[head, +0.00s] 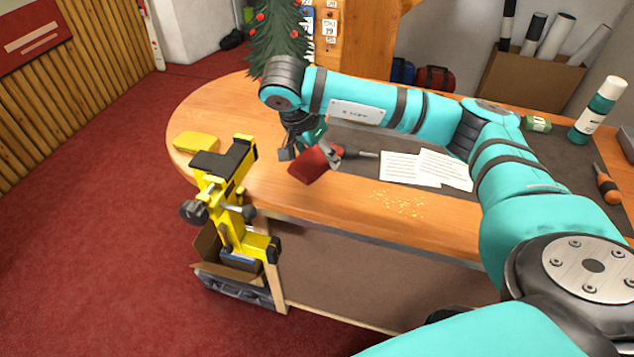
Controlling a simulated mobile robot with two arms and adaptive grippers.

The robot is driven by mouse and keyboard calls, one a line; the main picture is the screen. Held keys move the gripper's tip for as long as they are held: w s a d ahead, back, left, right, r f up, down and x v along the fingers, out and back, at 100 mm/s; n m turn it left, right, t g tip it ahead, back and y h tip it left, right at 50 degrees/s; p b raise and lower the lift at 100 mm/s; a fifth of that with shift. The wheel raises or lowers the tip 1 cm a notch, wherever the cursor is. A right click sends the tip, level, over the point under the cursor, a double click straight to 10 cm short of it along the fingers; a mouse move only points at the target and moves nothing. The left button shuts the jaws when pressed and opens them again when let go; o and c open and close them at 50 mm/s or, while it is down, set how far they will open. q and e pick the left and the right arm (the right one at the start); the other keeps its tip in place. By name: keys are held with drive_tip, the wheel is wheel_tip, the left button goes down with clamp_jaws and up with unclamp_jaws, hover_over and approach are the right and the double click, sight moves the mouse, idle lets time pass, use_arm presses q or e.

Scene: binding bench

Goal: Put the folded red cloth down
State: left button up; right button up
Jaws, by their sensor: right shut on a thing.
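The folded red cloth (309,167) is in the head view, left of the middle, over the left part of the wooden bench (330,195). My right gripper (331,155) is shut on it at its upper right edge. The cloth hangs tilted, and I cannot tell whether its lower edge touches the bench top. The right arm reaches in from the right, across the back of the bench. My left gripper is not in view.
A yellow and black clamp-like device (228,190) stands at the bench's left front edge. A yellow folded piece (196,141) lies behind it. White sheets (408,167) and yellowish crumbs (398,204) lie right of the cloth. A white-capped green bottle (597,110) stands far right.

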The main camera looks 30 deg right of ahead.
drive_tip(key=d+m, duration=0.1)
drive_tip(key=d+m+g, duration=0.1)
drive_tip(key=m, duration=0.1)
drive_tip(key=d+m, duration=0.1)
drive_tip(key=shift+w+d+f+g, duration=0.15)
drive_tip(key=shift+w+f+g, duration=0.15)
drive_tip(key=shift+g, duration=0.1)
drive_tip(key=p, duration=0.2)
hover_over(333, 182)
drive_tip(key=a, duration=0.1)
drive_tip(key=shift+m, duration=0.3)
wheel_tip(333, 182, down, 4)
drive_tip(key=shift+a+f, duration=0.1)
drive_tip(key=shift+a, duration=0.05)
drive_tip(key=shift+f, duration=0.6)
wheel_tip(333, 182, down, 3)
drive_tip(key=shift+f+p, duration=0.1)
drive_tip(key=shift+p, duration=0.35)
drive_tip(key=shift+f, duration=0.3)
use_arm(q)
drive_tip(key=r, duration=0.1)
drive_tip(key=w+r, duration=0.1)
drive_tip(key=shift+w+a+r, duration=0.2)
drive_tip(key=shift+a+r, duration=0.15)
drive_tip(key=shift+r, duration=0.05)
use_arm(e)
drive_tip(key=o, duration=1)
